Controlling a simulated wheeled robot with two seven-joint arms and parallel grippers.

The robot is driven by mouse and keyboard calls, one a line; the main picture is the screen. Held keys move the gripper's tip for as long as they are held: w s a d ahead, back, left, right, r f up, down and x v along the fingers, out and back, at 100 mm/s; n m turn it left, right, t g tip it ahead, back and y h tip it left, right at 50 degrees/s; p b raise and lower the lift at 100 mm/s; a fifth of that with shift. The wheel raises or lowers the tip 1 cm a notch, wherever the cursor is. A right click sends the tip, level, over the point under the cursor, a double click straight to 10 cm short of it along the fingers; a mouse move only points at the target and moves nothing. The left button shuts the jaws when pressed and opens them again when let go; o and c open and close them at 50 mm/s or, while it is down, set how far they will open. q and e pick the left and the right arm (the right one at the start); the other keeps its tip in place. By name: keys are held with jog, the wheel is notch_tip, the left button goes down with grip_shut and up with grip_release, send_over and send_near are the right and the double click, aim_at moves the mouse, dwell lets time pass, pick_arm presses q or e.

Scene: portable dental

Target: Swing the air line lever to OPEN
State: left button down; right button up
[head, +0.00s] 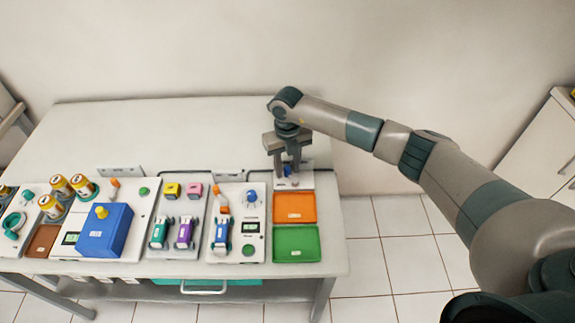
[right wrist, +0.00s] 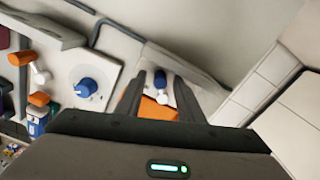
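My right gripper (head: 288,170) points down over the white plate (head: 307,180) at the back right of the table. Its two fingers are apart. A small lever with a blue end (right wrist: 160,80) and a white part shows between the fingers in the right wrist view, clear of both. In the head view the blue piece (head: 288,171) is partly hidden by the gripper. No OPEN marking is readable, so I cannot tell the lever's setting. My left gripper is not in view.
In front of the right gripper are an orange tray (head: 294,208) and a green tray (head: 296,244). To their left, a white panel holds a blue knob (head: 252,196) and an orange-ended lever (head: 220,198). A blue box (head: 104,232) and several yellow-topped jars stand farther left.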

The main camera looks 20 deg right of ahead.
jog(key=shift+f, duration=0.15)
jog(key=shift+c, duration=0.7)
grip_shut()
jog(key=shift+d+m, duration=0.1)
jog(key=shift+m, duration=0.2)
jog(key=m, duration=0.1)
jog(key=d+m+b, duration=0.1)
jog(key=m, duration=0.1)
jog(key=shift+w, duration=0.1)
jog(key=shift+d+m+b, duration=0.2)
jog(key=shift+d+m, duration=0.1)
jog(key=shift+m, duration=0.6)
jog(key=shift+d+m+b, duration=0.15)
jog(key=shift+d+m, duration=0.15)
jog(key=shift+m, duration=0.6)
jog(key=shift+o, duration=0.7)
grip_release()
